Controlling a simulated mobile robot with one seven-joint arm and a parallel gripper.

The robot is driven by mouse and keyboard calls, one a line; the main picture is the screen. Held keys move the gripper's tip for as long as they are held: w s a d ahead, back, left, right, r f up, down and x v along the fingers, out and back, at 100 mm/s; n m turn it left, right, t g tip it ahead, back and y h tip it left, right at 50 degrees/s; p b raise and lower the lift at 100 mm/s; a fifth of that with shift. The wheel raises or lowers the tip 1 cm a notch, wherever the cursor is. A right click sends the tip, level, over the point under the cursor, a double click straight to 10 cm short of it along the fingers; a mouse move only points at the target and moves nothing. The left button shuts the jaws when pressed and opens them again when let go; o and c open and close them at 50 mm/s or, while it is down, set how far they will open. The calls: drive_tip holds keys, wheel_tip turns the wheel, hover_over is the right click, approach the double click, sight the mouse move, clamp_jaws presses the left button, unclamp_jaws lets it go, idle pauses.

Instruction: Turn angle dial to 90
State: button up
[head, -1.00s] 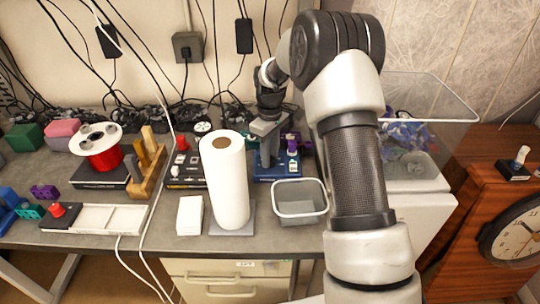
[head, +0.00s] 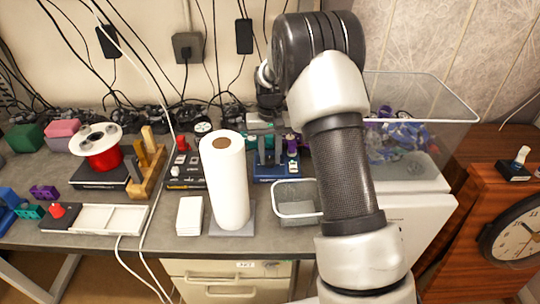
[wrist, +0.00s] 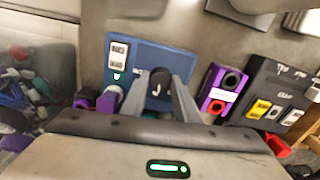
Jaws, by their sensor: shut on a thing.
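A blue panel (wrist: 150,55) with a black round knob (wrist: 158,78), which looks like the angle dial, lies under my gripper in the wrist view. The blue panel (head: 268,179) also shows in the head view, behind the paper roll, partly hidden by my gripper. My gripper (wrist: 158,88) has one finger on each side of the knob and is shut on it. The angle marks and the dial's setting cannot be read. A white part with small sockets or switches (wrist: 118,52) sits on the panel's left side.
A paper towel roll (head: 229,185) stands left of the panel. A grey bin (head: 294,199) is in front of it. A black box with coloured switches (wrist: 275,95) and a purple block (wrist: 220,88) are close by on the right in the wrist view. A clear tub (head: 415,120) stands at right.

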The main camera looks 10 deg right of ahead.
sight(270, 159)
drive_tip(key=shift+m, duration=0.6)
drive_tip(key=o, duration=1.1)
drive_tip(key=shift+c, duration=0.2)
wheel_tip(270, 159, up, 18)
drive_tip(key=shift+f+p, duration=0.25)
drive_tip(key=shift+p, duration=0.2)
drive_tip(key=shift+r, duration=0.1)
